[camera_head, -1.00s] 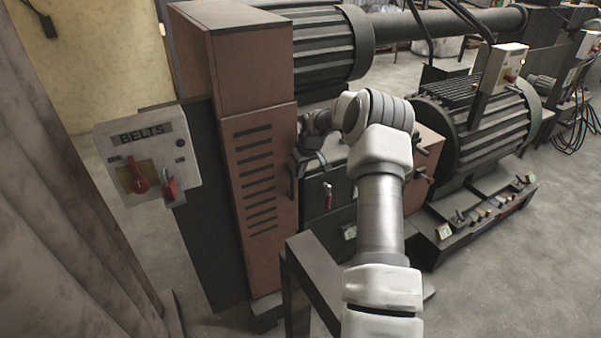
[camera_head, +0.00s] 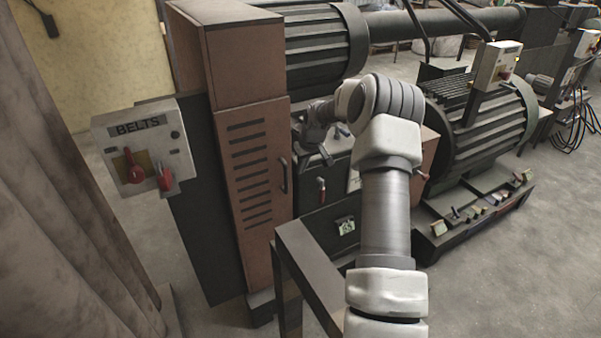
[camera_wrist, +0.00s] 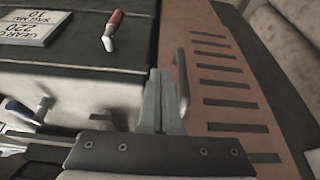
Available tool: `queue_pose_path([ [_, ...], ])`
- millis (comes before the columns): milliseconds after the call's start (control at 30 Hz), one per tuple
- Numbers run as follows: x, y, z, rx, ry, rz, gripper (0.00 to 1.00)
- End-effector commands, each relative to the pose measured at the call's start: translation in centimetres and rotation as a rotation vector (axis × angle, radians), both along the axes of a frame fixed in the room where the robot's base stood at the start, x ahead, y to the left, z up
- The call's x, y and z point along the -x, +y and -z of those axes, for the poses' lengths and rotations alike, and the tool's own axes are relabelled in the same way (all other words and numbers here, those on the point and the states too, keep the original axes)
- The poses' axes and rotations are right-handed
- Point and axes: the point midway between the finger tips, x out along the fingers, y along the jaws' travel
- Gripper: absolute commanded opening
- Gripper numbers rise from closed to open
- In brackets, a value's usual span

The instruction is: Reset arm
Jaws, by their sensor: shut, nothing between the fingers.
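My gripper (camera_wrist: 161,105) shows in the wrist view with its two fingers together and nothing between them. In the head view my gripper (camera_head: 326,158) is small and partly hidden by my own wrist, in front of the dark machine housing just right of the brown cabinet. In the wrist view the fingertips appear near the bar handle (camera_wrist: 182,80) of the slotted brown cabinet (camera_wrist: 228,125); I cannot tell whether they touch anything.
A red-handled lever (camera_head: 321,190) sits on the dark housing, and it also shows in the wrist view (camera_wrist: 113,27). A BELTS switch box (camera_head: 145,150) stands left of the cabinet. A dark metal frame (camera_head: 290,240) stands close left of my arm. Open floor (camera_head: 510,270) lies right.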

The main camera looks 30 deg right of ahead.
Motion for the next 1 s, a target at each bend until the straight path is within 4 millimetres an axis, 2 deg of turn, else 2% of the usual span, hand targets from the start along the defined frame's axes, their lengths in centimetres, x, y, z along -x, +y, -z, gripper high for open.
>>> queue_pose_path([
  [100,1.0,0.1,-2.4,0.001,0.001,-0.002,0.00],
  [300,2.2,0.0,-5.4,0.000,0.002,-0.001,0.00],
  [433,2.6,0.1,-6.4,-0.001,0.002,-0.002,0.00],
  [733,2.9,0.5,-7.3,0.003,0.003,-0.004,0.00],
  [867,3.3,2.5,-9.8,0.025,-0.001,-0.014,0.00],
  [1000,4.8,6.0,-14.3,0.058,-0.011,-0.015,0.00],
])
